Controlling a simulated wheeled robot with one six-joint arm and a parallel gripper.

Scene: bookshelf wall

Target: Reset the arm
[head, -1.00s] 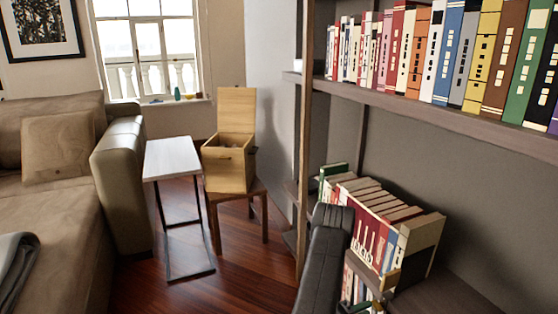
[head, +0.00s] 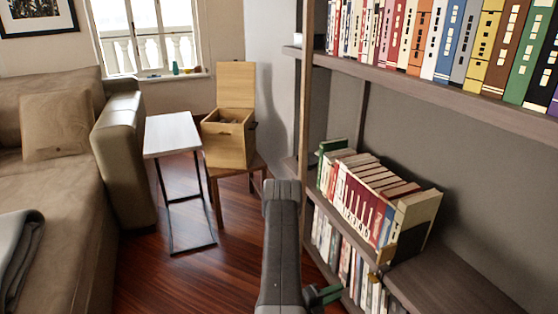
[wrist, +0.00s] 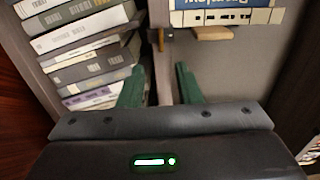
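My gripper (wrist: 160,85) shows in the wrist view as two green fingers set apart with nothing between them. It faces the shelf, with a row of books to the left and a bare grey panel beyond. In the head view my dark arm link (head: 282,245) stands upright left of the bookshelf. Only a bit of my gripper's green finger (head: 325,295) shows at the bottom there, beside the lower shelf books. The rest of the gripper is hidden.
The bookshelf (head: 440,80) fills the right side, with books (head: 365,195) on a lower shelf. A white side table (head: 172,133), an open wooden box (head: 228,138) on a stool and a beige sofa (head: 50,210) stand left. Wooden floor (head: 190,275) between is clear.

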